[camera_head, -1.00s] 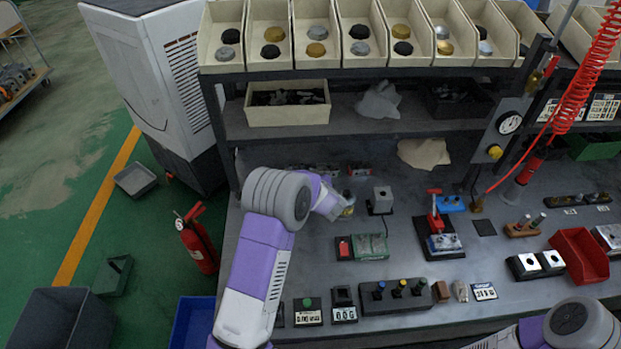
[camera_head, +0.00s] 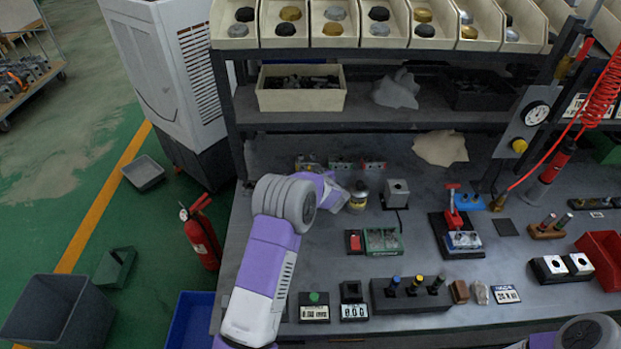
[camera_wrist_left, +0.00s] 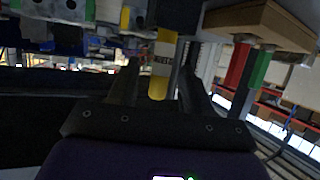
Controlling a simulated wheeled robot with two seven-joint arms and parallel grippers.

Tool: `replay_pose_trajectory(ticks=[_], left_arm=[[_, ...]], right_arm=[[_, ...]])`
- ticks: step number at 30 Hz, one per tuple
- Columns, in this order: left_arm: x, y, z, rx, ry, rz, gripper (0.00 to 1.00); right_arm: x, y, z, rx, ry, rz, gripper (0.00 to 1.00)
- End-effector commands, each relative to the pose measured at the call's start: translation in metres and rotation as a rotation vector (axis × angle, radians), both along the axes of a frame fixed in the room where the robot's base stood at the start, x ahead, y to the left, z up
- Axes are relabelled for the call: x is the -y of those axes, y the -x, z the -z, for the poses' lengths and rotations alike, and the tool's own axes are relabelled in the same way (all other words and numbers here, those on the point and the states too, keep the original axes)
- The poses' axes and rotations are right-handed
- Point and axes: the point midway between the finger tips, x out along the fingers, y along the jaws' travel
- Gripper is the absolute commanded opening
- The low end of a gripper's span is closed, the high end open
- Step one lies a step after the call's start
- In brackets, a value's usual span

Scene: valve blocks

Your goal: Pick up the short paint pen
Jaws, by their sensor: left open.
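A red pen-like cylinder (camera_wrist_left: 238,66) and a green one (camera_wrist_left: 261,68) meet a wooden block (camera_wrist_left: 262,22) to the right. My right gripper is out of view.
On the bench (camera_head: 470,272) stand a grey box (camera_head: 396,194), a green valve block (camera_head: 383,241) and a black block with several colour-topped pegs (camera_head: 410,297). A shelf (camera_head: 390,118) with bins overhangs the back. A red coiled hose (camera_head: 600,95) hangs at right.

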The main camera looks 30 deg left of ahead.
Motion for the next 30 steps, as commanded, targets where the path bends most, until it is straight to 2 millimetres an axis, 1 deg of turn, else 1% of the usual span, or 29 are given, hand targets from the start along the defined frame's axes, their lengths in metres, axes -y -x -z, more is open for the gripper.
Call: replay_pose_trajectory(ticks=[1, 5, 13, 14, 18, 23, 24, 30], left_arm=[[-0.005, -0.004, 0.005, 0.0, 0.001, -0.001, 0.49], [-0.014, -0.012, 0.009, 0.0, 0.001, 0.0, 0.49], [-0.015, -0.014, 0.009, 0.0, 0.001, 0.001, 0.49], [-0.015, -0.014, 0.009, 0.0, 0.001, 0.001, 0.47], [-0.015, -0.014, 0.009, 0.0, 0.001, 0.001, 0.26], [-0.016, -0.014, 0.009, 0.0, 0.001, 0.001, 0.01], [-0.015, -0.014, 0.009, 0.0, 0.001, 0.001, 0.0], [-0.016, -0.014, 0.008, 0.0, 0.0, 0.001, 0.0]], right_arm=[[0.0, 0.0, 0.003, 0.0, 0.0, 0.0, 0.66], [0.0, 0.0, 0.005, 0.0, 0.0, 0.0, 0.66], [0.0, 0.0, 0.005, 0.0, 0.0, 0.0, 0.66], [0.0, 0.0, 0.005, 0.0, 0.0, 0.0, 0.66], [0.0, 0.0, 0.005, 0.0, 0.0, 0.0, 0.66], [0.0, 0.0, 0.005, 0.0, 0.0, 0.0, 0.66], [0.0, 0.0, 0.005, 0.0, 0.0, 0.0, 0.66], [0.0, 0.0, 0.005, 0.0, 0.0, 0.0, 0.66]])
